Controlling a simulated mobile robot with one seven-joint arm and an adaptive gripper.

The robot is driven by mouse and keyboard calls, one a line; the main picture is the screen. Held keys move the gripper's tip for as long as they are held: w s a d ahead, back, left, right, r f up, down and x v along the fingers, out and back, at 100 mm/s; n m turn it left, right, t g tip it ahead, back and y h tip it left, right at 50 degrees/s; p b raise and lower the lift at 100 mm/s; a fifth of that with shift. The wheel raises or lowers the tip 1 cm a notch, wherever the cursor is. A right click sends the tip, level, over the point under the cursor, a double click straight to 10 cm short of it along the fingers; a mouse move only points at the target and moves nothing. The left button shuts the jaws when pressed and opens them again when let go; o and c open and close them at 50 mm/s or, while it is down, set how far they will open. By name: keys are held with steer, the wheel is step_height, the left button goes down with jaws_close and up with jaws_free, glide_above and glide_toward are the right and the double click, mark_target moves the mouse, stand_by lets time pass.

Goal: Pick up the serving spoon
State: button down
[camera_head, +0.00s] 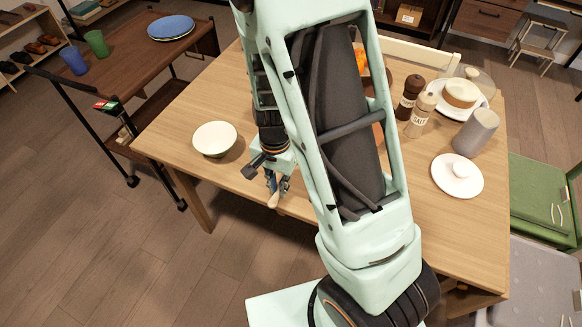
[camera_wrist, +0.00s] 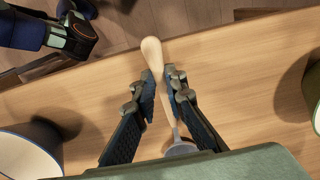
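The serving spoon has a pale wooden handle (camera_wrist: 151,52) and a grey metal end (camera_wrist: 181,148). In the wrist view it runs between the two fingers of my gripper (camera_wrist: 161,82), which close on the handle from both sides. The handle's rounded tip sticks out past the fingertips, over the table's edge in the picture. The gripper body partly hides the metal end. In the head view my gripper (camera_head: 277,183) points down near the table's front edge, with the handle (camera_head: 273,200) at its fingertips. I cannot tell whether the spoon touches the table.
On the wooden table (camera_head: 240,75), a white bowl (camera_head: 214,138) stands left of my gripper. A cart (camera_head: 140,60) stands left. My arm hides the table's middle.

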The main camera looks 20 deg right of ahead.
steer(key=shift+r, duration=0.1)
stand_by(0.3)
steer(key=shift+r, duration=0.25)
step_height(320, 180, up, 2)
steer(key=shift+w+r+p, duration=0.1)
steer(key=shift+p, duration=0.3)
steer(key=s+d+r+b, duration=0.1)
steer(key=s+r+b, duration=0.4)
steer(key=s+r, duration=0.5)
steer(key=shift+s+d+b, duration=0.35)
steer(key=shift+s, duration=1.7)
